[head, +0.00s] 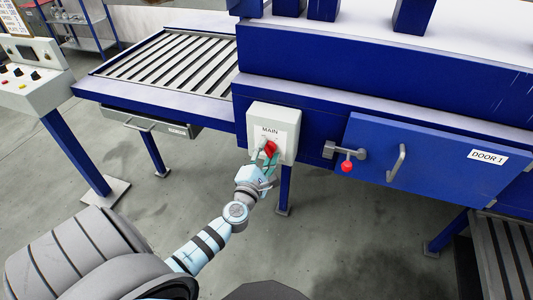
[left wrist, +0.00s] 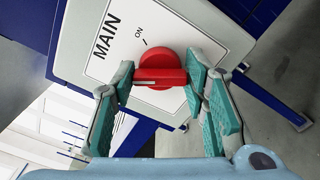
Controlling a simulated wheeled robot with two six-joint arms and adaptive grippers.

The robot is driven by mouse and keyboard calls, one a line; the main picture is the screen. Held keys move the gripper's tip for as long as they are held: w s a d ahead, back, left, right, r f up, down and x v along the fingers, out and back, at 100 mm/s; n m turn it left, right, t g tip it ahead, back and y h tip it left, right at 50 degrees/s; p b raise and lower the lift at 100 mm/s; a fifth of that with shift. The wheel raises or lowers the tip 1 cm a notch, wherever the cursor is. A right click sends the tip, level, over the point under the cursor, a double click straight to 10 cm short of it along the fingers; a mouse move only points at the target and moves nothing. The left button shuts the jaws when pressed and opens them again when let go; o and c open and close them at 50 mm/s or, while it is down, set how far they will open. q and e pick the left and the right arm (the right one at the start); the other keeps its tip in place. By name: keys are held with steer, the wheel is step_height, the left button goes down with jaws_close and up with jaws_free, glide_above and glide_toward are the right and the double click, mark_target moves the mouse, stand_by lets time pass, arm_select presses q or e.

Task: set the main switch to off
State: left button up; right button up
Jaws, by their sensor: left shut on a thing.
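The main switch is a pale box (head: 283,120) with a MAIN label on the front of the blue machine. Its red knob (head: 270,148) also shows in the left wrist view (left wrist: 161,78). My left gripper (head: 262,158) is shut on the knob, with one teal finger at each end of its handle. The white line on the knob points away from the ON mark (left wrist: 140,34), at an angle to it. No OFF mark shows; part of the label is hidden behind a finger. My right gripper is out of view.
A door marked DOOR 1 (head: 430,158), with a grey handle and a latch with a red knob (head: 346,167), is right of the switch. A roller conveyor (head: 165,62) and a drawer (head: 150,122) are at left. A control console (head: 32,82) stands at far left.

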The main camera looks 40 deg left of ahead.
arm_select(q)
steer(key=o, duration=1.1)
steer(key=shift+o, duration=0.2)
steer(key=v, duration=1.2)
